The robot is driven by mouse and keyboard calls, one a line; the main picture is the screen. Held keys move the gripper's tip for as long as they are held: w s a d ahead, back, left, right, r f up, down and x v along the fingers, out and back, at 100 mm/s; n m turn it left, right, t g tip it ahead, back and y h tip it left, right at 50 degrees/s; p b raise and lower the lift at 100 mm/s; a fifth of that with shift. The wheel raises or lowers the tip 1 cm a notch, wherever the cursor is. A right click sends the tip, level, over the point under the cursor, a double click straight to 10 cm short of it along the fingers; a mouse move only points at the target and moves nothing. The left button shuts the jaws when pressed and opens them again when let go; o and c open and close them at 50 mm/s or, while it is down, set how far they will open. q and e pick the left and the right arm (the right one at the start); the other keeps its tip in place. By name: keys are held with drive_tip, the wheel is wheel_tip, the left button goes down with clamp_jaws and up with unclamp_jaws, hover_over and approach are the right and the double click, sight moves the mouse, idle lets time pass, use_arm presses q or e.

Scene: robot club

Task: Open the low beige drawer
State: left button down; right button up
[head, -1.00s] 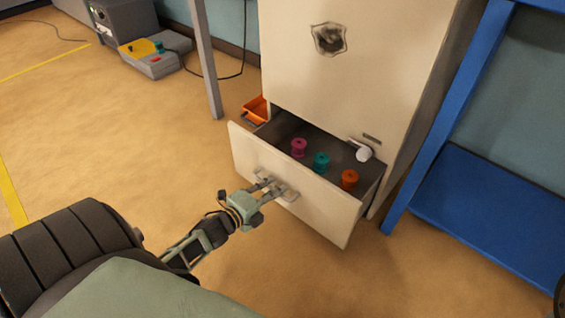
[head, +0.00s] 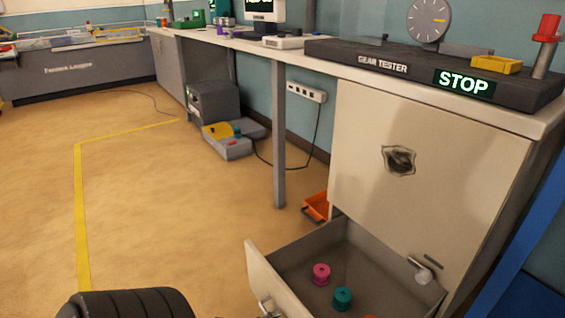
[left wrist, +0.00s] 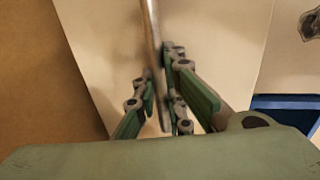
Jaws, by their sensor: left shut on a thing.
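The low beige drawer (head: 263,268) stands pulled well out of the beige cabinet (head: 400,205), its inside open to view. Its metal handle (head: 265,309) shows at the bottom edge of the head view. In the left wrist view my left gripper (left wrist: 166,88) is shut on the handle's bar (left wrist: 152,38). The left gripper itself is cut off below the head view. My right gripper is in neither view. Inside the drawer are a pink spool (head: 321,274), a teal spool (head: 342,298) and part of an orange one at the bottom edge.
An orange bin (head: 316,207) sits left of the cabinet. The workbench (head: 300,58) above carries a gear tester (head: 420,72). A blue frame (head: 525,245) stands at right. The floor at left is clear.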

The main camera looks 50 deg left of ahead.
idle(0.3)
use_arm(q)
drive_tip(key=c, duration=1.8)
unclamp_jaws()
drive_tip(key=v, duration=1.2)
